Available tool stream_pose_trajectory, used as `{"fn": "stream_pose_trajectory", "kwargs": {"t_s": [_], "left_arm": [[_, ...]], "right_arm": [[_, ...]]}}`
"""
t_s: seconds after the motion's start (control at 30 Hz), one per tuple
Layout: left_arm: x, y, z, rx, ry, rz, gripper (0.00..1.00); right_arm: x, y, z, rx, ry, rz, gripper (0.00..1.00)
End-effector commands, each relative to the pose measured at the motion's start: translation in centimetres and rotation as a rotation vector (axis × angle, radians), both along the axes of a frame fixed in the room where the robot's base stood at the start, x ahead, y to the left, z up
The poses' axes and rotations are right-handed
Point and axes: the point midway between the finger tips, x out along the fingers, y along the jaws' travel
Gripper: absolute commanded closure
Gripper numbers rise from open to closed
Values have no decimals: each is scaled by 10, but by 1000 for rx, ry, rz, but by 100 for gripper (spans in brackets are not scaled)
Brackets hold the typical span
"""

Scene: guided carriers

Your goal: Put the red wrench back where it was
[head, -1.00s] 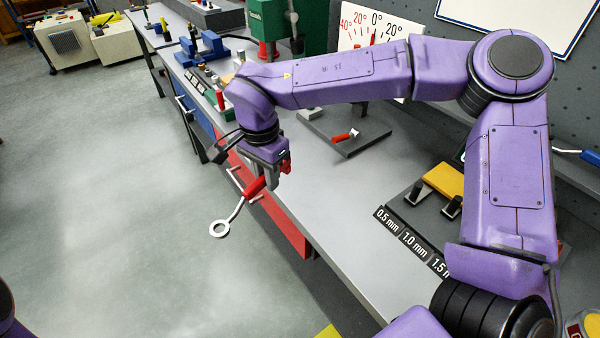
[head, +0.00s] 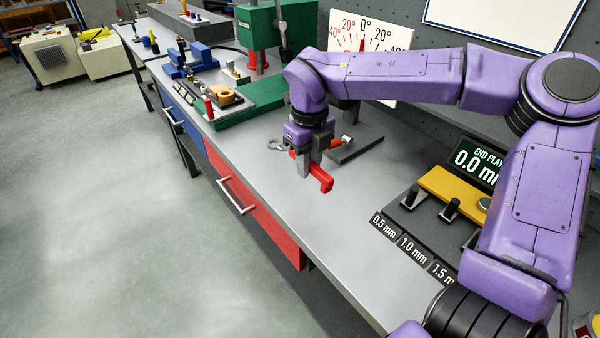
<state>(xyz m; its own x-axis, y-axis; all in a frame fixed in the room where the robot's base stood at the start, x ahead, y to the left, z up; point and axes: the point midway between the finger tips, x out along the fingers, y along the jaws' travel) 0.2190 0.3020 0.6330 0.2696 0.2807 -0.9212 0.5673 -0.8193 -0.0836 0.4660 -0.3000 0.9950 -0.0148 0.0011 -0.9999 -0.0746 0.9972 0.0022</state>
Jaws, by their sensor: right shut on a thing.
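My right gripper (head: 310,164) is shut on the red wrench (head: 323,179) over the grey bench top (head: 285,198). The wrench's red handle runs through the jaws and sticks out at the lower right. Its pale ring end shows at the upper left of the jaws. The wrench looks to be a little above the bench; I cannot tell the exact gap. My left gripper is not in view.
A dark plate (head: 368,146) with a small red-handled part stands just behind the gripper. A gauge board with a yellow bar (head: 452,190) and millimetre labels is at the right. Green and blue fixtures fill the far bench. The near bench edge is clear.

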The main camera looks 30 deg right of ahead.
Motion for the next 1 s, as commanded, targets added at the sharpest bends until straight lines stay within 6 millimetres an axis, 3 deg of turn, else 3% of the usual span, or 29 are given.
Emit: {"fn": "stream_pose_trajectory", "kwargs": {"t_s": [0.03,0.2,0.4,0.6,0.93,0.97,1.0], "left_arm": [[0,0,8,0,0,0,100],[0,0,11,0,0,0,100],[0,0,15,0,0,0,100],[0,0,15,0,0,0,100],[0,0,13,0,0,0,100],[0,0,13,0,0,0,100],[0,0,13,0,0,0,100]], "right_arm": [[13,-5,-5,-3,6,-2,100],[40,-13,-44,-1,3,1,100],[57,-19,-66,-2,2,3,100],[56,-18,-93,0,-2,4,100],[55,-18,-98,0,-2,3,100],[55,-18,-98,0,-1,3,70],[55,-18,-97,0,-1,3,57]]}}
